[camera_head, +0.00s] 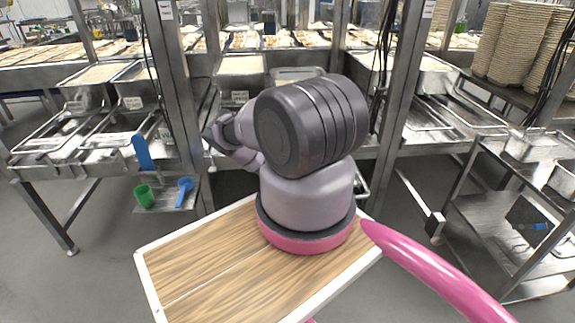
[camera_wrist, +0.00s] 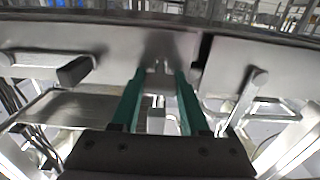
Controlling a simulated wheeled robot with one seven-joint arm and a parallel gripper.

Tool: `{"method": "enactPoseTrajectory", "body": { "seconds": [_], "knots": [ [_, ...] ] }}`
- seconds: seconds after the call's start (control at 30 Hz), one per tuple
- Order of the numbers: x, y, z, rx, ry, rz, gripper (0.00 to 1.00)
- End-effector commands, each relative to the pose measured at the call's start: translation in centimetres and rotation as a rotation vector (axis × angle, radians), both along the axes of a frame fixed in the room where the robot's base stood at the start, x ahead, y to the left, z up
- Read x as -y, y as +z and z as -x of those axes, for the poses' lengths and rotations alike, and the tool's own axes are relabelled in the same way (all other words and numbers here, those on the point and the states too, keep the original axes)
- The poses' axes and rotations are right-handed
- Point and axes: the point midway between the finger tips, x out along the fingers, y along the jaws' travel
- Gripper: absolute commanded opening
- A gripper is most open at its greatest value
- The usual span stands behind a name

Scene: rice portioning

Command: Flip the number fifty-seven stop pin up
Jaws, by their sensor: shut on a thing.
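In the wrist view, my gripper (camera_wrist: 160,80) reaches toward a metal rail with its two green fingers. The fingers are closed on a small light metal stop pin (camera_wrist: 158,72) below the rail's edge. Its far end is hidden by the rail and the fingers, and its exact tilt is hard to tell. No number can be read, so I cannot confirm it is fifty-seven. In the head view my own arm hides the gripper and the pin.
In the wrist view, another metal pin (camera_wrist: 255,88) juts out at the right and a dark-ended bar (camera_wrist: 76,70) at the left. In the head view, a green cup (camera_head: 144,196) and a blue scoop (camera_head: 184,190) sit on a low shelf. A steel post (camera_head: 172,90) stands left of my arm.

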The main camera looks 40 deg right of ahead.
Motion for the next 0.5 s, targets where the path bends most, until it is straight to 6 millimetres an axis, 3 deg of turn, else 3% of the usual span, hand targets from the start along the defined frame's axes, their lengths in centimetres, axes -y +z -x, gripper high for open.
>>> {"method": "enactPoseTrajectory", "body": {
  "seconds": [0.07,0.1,0.17,0.5],
  "knots": [
    [0.07,0.25,-0.09,0.004,0.000,0.006,0.00],
    [0.07,0.26,-0.10,0.004,0.000,0.006,0.56],
    [0.08,0.26,-0.11,0.004,0.000,0.005,0.75],
    [-0.02,0.15,0.09,0.002,0.000,0.004,0.75]
  ]
}}
